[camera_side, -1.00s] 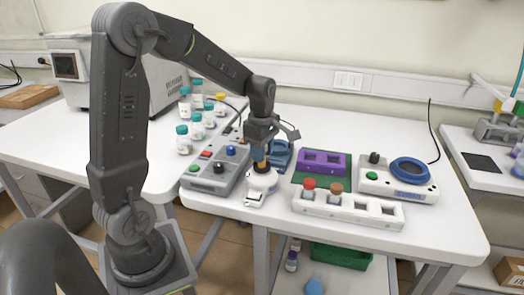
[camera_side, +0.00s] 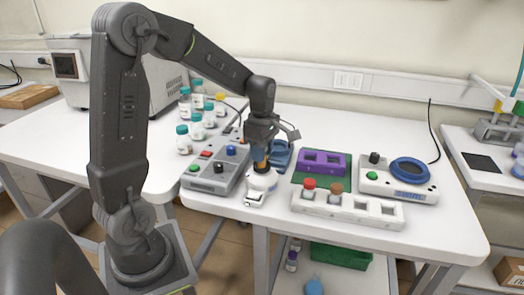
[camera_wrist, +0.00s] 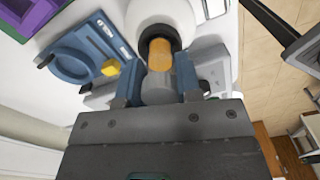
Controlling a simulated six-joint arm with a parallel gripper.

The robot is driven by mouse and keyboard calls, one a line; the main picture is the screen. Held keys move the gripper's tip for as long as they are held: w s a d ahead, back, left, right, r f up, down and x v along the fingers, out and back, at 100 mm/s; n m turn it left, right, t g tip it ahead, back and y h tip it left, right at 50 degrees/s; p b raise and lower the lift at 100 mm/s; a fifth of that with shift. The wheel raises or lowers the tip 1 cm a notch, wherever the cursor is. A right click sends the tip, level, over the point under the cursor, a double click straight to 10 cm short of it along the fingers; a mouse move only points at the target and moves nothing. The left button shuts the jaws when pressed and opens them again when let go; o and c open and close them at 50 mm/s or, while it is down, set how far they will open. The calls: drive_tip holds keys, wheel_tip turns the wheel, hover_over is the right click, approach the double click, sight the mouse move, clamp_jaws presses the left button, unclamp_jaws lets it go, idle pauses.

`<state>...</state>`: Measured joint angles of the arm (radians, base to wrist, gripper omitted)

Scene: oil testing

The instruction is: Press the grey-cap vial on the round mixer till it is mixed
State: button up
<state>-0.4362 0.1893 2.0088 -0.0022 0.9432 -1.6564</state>
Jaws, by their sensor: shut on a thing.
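The grey-cap vial shows as an amber body (camera_wrist: 160,56) with a grey cap (camera_wrist: 158,91) in the wrist view. My gripper (camera_wrist: 158,86) is shut on the cap, with one finger on each side. The vial's far end meets the dark round cup of the white mixer (camera_wrist: 139,12); its very bottom is hidden. In the side view my gripper (camera_side: 260,157) points down over the round mixer (camera_side: 262,182), and a strip of the amber vial shows between them. The vial looks about upright there. I cannot tell how well its contents are mixed.
A grey button box (camera_side: 208,184) stands left of the mixer. A blue holder (camera_side: 281,157) stands close behind it. To the right are a white rack (camera_side: 370,213) with a red-cap and a brown-cap vial, a purple rack (camera_side: 322,160), and a device with a blue ring (camera_side: 411,170).

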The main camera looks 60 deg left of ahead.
idle(0.4)
drive_tip(key=shift+r, duration=3.5)
